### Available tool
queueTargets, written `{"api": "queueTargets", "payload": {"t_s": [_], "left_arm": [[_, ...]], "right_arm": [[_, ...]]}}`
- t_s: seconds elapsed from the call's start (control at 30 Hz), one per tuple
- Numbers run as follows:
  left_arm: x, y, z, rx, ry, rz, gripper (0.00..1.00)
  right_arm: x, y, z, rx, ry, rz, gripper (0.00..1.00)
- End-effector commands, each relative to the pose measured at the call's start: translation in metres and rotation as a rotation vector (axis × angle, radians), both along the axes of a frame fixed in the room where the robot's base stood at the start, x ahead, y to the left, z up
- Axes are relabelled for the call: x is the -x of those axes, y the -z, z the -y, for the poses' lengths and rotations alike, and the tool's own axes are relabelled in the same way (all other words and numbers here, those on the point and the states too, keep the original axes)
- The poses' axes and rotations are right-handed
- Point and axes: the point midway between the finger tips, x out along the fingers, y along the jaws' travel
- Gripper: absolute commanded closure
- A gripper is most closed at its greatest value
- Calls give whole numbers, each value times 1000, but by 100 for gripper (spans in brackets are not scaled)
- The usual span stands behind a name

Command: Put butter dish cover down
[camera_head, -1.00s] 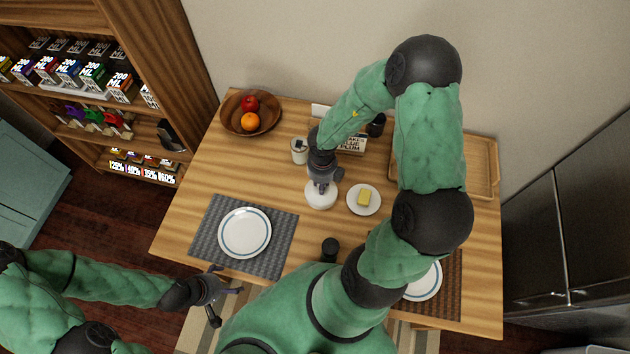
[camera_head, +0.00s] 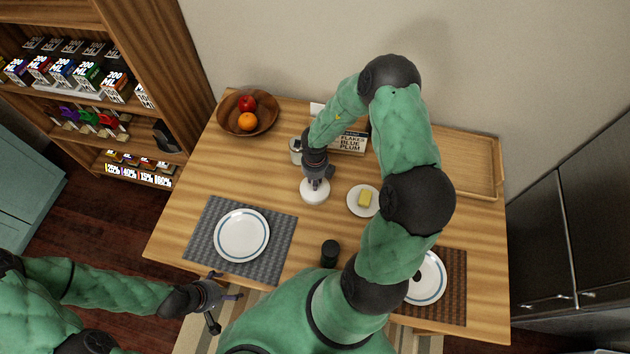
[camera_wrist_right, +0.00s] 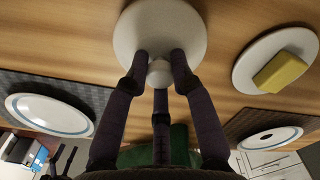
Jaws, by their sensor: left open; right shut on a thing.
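The white round butter dish cover (camera_head: 315,191) is at the middle of the wooden table, left of the butter dish. My right gripper (camera_head: 317,180) is above it, and in the right wrist view the fingers (camera_wrist_right: 160,72) are shut on the knob of the cover (camera_wrist_right: 160,30). The cover is at or very near the tabletop; I cannot tell whether it touches. The butter dish (camera_head: 355,207) is a small white plate with a yellow block of butter (camera_head: 365,199) on it, uncovered. My left gripper (camera_head: 225,294) is open and empty, off the table's front left edge.
A white plate (camera_head: 242,235) lies on a grey mat (camera_head: 200,240) at left. Another plate (camera_head: 428,285) lies on a brown mat at right. A fruit bowl (camera_head: 266,122), a jar (camera_head: 296,150), a box (camera_head: 352,145) and a tray (camera_head: 475,188) are at the back. A dark cup (camera_head: 330,250) stands in front.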

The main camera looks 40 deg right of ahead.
Motion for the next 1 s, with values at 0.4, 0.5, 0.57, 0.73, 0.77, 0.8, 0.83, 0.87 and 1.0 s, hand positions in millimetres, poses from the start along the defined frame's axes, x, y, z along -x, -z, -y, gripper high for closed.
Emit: {"api": "queueTargets", "payload": {"t_s": [0.4, 0.5, 0.57, 0.73, 0.77, 0.8, 0.83, 0.87, 1.0], "left_arm": [[0, -1, 0, 0, 0, 1, 9], [0, -1, 0, 0, 0, 1, 9], [0, -1, 0, 0, 0, 1, 9], [0, -1, 0, 0, 0, 1, 9], [0, -2, 0, 0, 0, 1, 9], [0, -4, 0, 0, 0, 0, 9], [0, -5, 0, 0, 0, 0, 9], [0, -7, 0, 0, 0, 0, 9], [0, -18, 0, 0, 0, 0, 9]], "right_arm": [[0, 1, 0, 1, 0, 1, 51], [0, 1, 0, 1, 0, 1, 51], [0, 1, 0, 1, 0, 1, 51], [0, -1, 0, 1, 1, 1, 51], [0, -3, 0, 0, 1, 2, 51], [0, -7, 0, 0, 1, 2, 51], [-1, -11, 0, 0, 2, 2, 51], [0, -15, 0, 1, 1, 2, 51], [-1, -42, 1, 1, 1, 2, 51]]}}
